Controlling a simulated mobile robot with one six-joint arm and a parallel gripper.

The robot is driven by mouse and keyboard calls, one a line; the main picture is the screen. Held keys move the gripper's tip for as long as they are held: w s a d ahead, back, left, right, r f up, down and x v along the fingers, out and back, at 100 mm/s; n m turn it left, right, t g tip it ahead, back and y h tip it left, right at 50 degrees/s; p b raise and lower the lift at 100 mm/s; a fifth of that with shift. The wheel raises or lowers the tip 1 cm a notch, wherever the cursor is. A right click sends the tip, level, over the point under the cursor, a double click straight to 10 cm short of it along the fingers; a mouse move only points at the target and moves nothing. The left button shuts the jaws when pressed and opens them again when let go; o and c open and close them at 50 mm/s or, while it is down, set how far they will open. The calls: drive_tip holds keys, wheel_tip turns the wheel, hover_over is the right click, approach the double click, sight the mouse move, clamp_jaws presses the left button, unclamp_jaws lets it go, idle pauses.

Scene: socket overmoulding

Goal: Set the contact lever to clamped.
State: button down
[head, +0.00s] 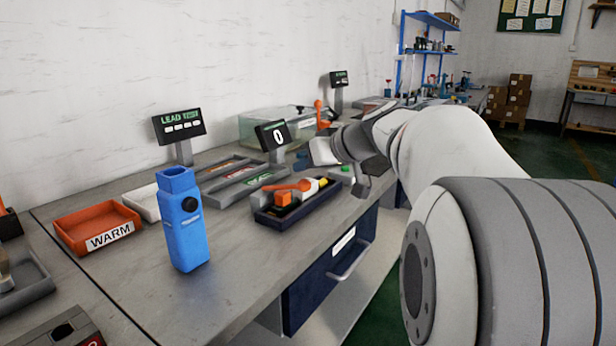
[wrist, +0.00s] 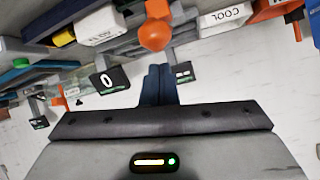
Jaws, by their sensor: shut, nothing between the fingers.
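Another orange lever (head: 319,112) stands upright beside the clear-lidded box in the head view. It shows in the wrist view too (wrist: 60,98).
The bench carries a display reading 0 (head: 273,135), a LEAD display (head: 179,125), a blue handheld device (head: 183,222), an orange WARM tray (head: 97,226) and a dark tray (head: 268,217) holding orange parts. A COOL bin (wrist: 226,17) is near the knob.

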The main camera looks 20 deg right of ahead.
drive_tip(key=shift+s+d+f+b, duration=0.2)
drive_tip(key=shift+f+b, duration=0.3)
drive_tip(key=shift+b, duration=0.1)
drive_tip(key=shift+s+d+f+b, duration=0.15)
drive_tip(key=shift+f+b, duration=0.3)
drive_tip(key=shift+b, duration=0.15)
drive_tip(key=shift+s+f, duration=0.1)
drive_tip(key=shift+f, duration=0.05)
drive_tip(key=shift+f+b, duration=0.25)
drive_tip(key=shift+b, duration=0.05)
wheel_tip(320, 180, up, 5)
drive_tip(key=w+p, duration=0.3)
drive_tip(key=s+d+r, duration=0.1)
drive_tip(key=s+d, duration=0.1)
drive_tip(key=s, duration=0.2)
drive_tip(key=s+d+r+p, duration=0.1)
drive_tip(key=s+d, duration=0.1)
drive_tip(key=s, duration=0.2)
drive_tip(key=shift+s+d, duration=0.25)
drive_tip(key=shift+s, duration=0.1)
drive_tip(key=shift+r+p, duration=0.1)
drive_tip(key=shift+p, duration=0.2)
